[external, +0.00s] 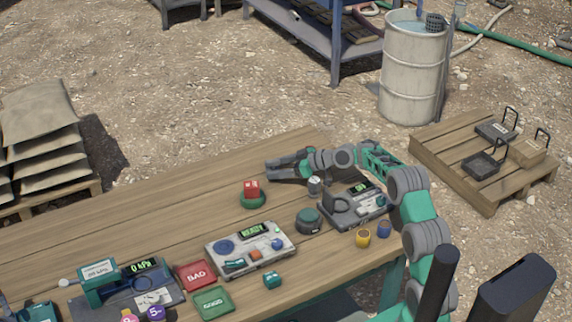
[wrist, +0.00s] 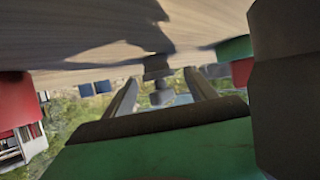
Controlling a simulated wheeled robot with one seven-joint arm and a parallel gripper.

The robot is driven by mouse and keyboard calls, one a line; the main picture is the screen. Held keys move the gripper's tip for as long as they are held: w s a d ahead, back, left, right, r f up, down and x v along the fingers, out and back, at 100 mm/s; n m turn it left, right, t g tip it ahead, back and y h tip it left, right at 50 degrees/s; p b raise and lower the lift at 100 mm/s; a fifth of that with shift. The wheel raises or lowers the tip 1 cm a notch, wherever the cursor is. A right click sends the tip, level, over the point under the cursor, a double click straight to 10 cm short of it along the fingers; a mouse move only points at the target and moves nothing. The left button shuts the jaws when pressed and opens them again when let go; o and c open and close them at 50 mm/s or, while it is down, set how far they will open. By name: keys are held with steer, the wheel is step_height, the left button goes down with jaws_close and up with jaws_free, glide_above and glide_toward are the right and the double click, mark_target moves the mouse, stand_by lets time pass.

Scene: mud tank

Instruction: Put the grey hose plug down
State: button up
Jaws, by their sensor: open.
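A grey hose plug (wrist: 157,70) shows in the wrist view between the two fingers of my gripper (wrist: 160,92). It has a wide collar and a narrower knob and touches or nearly touches the wooden tabletop, which fills the top of this view. The fingers stand apart on either side of it, and I see no clear grip. In the external view my gripper (external: 280,168) points left, low over the far edge of the wooden table (external: 150,215). There the plug cannot be clearly made out between the dark fingers.
A red block on a green ring (external: 252,192) stands just in front of my gripper. A small grey cylinder (external: 314,185) is below my wrist. A READY panel (external: 250,250), a dark round knob (external: 309,220) and a grey device (external: 353,207) stand nearer.

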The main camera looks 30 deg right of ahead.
steer(key=v, duration=1)
steer(key=shift+r, duration=0.4)
steer(key=shift+w, duration=0.1)
steer(key=s+a+r+m+g+h+p, duration=0.1)
steer(key=s+a+r+m+h+p, duration=0.1)
steer(key=s+a+r+h+p, duration=0.3)
steer(key=s+d+m+g+h+p, duration=0.1)
steer(key=s+m, duration=0.1)
steer(key=s, duration=0.8)
steer(key=s+d+f+m+g+h+p, duration=0.1)
steer(key=s+d+m+g+p, duration=0.1)
steer(key=s, duration=0.8)
steer(key=s+d+m+g+h+p, duration=0.1)
steer(key=s+m+h, duration=0.1)
steer(key=s, duration=0.8)
steer(key=shift+s+d+f+g+p, duration=0.1)
steer(key=shift+d+f+g+p, duration=0.05)
steer(key=shift+f+g+p, duration=0.25)
